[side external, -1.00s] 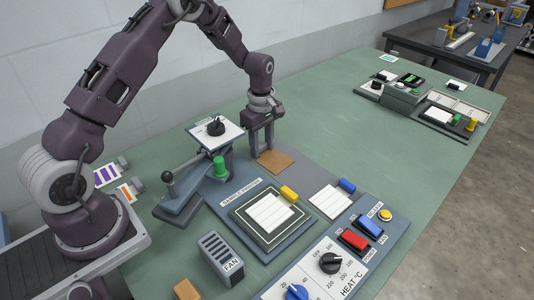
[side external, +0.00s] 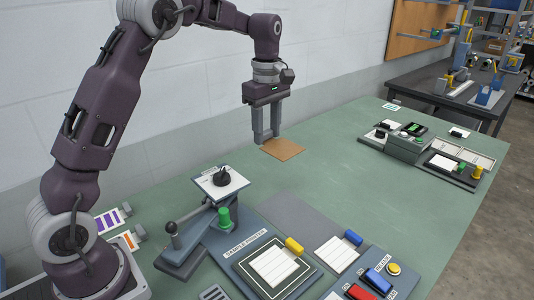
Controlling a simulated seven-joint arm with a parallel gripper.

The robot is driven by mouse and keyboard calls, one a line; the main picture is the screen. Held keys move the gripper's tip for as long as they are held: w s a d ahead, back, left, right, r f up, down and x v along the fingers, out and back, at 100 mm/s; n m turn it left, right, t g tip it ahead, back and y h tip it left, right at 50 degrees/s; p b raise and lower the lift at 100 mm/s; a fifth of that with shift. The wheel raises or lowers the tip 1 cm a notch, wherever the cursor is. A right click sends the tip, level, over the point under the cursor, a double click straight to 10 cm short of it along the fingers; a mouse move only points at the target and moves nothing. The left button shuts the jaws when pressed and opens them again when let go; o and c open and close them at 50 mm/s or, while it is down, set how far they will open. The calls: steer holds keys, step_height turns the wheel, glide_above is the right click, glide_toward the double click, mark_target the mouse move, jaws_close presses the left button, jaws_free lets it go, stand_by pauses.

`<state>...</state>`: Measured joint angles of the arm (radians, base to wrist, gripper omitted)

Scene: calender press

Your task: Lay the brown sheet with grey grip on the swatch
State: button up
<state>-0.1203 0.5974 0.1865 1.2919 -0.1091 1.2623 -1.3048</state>
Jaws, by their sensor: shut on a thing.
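The brown sheet (side external: 283,149) hangs flat at my gripper (side external: 266,140), which is shut at the sheet's left edge. The sheet is above the table; its grey grip cannot be made out between the fingers. I cannot tell which of the two is the task's swatch.
A lever (side external: 174,236), a green knob (side external: 224,217) and a raised white plate with a black knob (side external: 221,178) stand left of the press. The grey pad (side external: 299,217) is bare. Red and blue switches (side external: 376,281) are at lower right. The green table (side external: 350,185) is clear in the middle.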

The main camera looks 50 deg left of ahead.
steer(key=s+d+r, duration=0.1)
steer(key=s+d, duration=1.2)
steer(key=s, duration=0.1)
steer(key=f, duration=1.4)
steer(key=shift+s+d, duration=0.1)
steer(key=shift+s, duration=0.1)
steer(key=shift+f, duration=0.55)
steer(key=shift+f, duration=0.85)
steer(key=shift+f, duration=0.1)
steer(key=shift+f, duration=0.25)
steer(key=shift+f, duration=0.1)
